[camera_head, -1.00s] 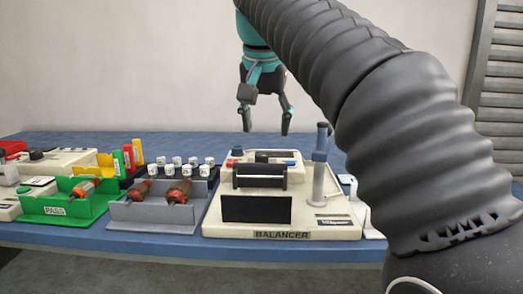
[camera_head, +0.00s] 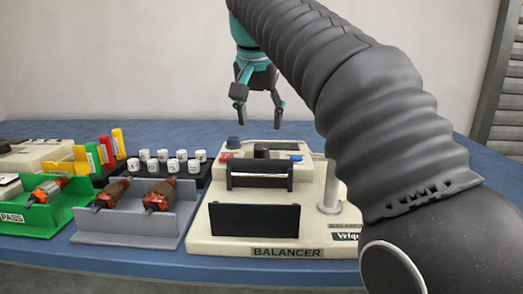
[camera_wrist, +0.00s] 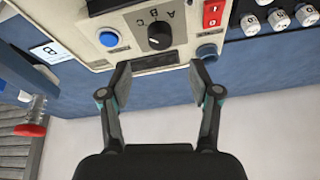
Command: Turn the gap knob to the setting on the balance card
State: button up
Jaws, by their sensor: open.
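The gap knob (camera_wrist: 159,38) is a black round knob on the cream balancer panel, with the letters A, B and C printed beside it. Its white mark is too small to read surely against the letters. It also shows at the top of the balancer in the head view (camera_head: 261,151). A small white card (camera_wrist: 45,53) at the left of the wrist view bears a dark letter that looks like B. In the head view my arm covers that area. My gripper (camera_head: 259,124) is open and empty above and behind the knob; its fingertips (camera_wrist: 160,78) are apart from it.
A blue button (camera_wrist: 109,39) and a red switch (camera_wrist: 213,13) flank the knob. A blue-grey round cap (camera_wrist: 207,51) is close to one fingertip. An upright post (camera_head: 330,188) stands on the balancer's right. White labelled pots (camera_head: 170,160) and the grey tray (camera_head: 125,238) lie left.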

aim_at(262, 148)
jog(key=b+x, duration=0.1)
jog(key=x, duration=0.7)
jog(key=shift+b, duration=0.4)
jog(key=c, duration=1.1)
